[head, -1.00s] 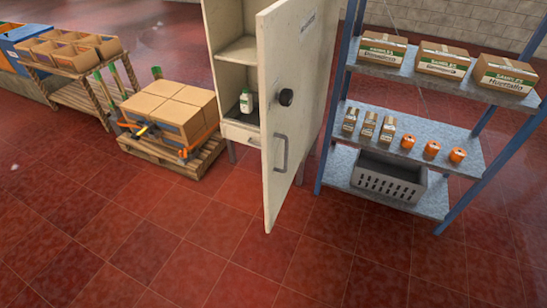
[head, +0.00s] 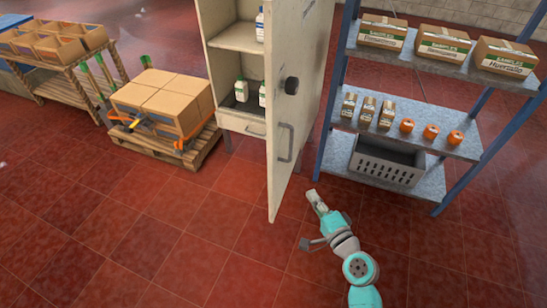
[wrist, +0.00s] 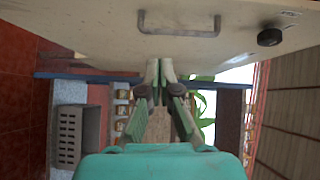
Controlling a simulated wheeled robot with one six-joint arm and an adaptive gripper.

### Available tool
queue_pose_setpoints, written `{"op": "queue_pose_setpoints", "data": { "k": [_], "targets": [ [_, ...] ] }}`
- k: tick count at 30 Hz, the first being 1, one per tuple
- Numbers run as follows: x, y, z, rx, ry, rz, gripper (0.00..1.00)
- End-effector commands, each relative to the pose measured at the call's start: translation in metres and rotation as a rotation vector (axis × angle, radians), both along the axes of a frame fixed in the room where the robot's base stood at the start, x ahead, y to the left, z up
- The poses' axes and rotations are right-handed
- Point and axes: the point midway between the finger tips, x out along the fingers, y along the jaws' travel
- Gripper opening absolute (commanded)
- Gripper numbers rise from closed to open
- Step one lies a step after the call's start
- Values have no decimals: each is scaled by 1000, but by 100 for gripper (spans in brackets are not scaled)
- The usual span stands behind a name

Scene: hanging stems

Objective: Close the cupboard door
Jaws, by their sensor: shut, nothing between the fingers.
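The cupboard (head: 238,62) is cream coloured, with its door (head: 290,120) standing wide open toward me. The door's outer face carries a dark round knob (head: 291,86) and a grey bar handle (head: 285,142). In the wrist view the door (wrist: 95,35) fills the top, with the handle (wrist: 180,22) and the knob (wrist: 269,37). My gripper (head: 316,196) is to the right of the door's lower free edge in the head view. Its fingers (wrist: 160,65) are together and empty in the wrist view, close to the door's outer face; I cannot tell whether they touch it.
White bottles (head: 241,88) stand inside the cupboard. A blue-framed shelf rack (head: 440,70) with boxes, orange items and a grey crate (head: 386,160) stands to the right. A pallet of boxes (head: 165,100) is at the left. The red floor in front is clear.

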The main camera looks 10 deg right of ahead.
Motion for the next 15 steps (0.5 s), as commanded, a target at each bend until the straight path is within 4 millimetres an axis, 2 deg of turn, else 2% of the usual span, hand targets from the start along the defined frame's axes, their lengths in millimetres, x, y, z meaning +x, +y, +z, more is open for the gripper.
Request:
{"op": "queue_pose_setpoints", "data": {
  "k": [1,5,11,15],
  "targets": [
    [10,-3,8,27,-13,10,0],
    [24,-5,18,72,-29,30,0],
    [37,-3,21,84,-34,37,0],
    [58,2,21,81,-33,38,0]
  ]
}}
